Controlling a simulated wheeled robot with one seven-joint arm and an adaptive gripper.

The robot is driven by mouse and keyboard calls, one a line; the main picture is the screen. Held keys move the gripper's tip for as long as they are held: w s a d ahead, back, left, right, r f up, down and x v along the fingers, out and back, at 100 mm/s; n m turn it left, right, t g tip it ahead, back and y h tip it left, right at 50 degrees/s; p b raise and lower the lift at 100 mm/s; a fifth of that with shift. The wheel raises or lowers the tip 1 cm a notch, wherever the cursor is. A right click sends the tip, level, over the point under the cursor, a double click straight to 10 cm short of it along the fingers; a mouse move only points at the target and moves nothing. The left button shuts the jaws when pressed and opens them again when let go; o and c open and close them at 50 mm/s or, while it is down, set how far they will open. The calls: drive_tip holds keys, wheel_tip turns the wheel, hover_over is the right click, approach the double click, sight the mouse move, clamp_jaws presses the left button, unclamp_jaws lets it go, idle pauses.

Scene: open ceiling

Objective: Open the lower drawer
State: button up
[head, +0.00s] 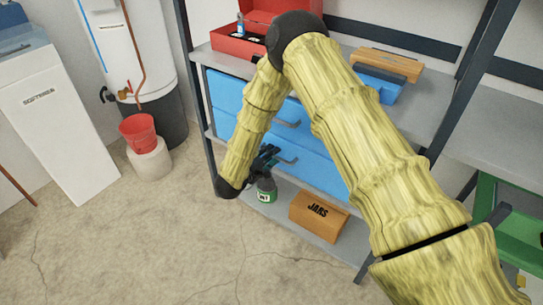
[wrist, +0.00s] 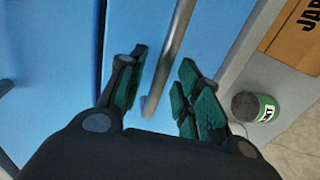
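The lower drawer (head: 315,168) is the lower of two blue drawer fronts in a metal shelf unit, and looks shut. Its grey bar handle (head: 290,159) is partly hidden by my gripper (head: 265,160), which is at the handle's left end. In the wrist view the lower drawer (wrist: 225,25) fills the middle. The handle (wrist: 177,40) runs between the two green-padded fingers of my gripper (wrist: 163,60). The fingers are apart, with gaps visible beside the bar. The upper drawer (head: 232,92), with its own handle (head: 289,124), is directly above.
Below the drawer, a green-labelled can (head: 266,190) and a cardboard box marked JARS (head: 318,214) stand on the bottom shelf. A red toolbox (head: 237,47) sits on top. A red bucket (head: 138,132) stands left. The floor before the shelf is clear.

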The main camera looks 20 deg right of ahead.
drive_tip(key=shift+w+d, duration=0.2)
drive_tip(key=shift+d, duration=0.1)
drive_tip(key=shift+c, duration=0.2)
clamp_jaws()
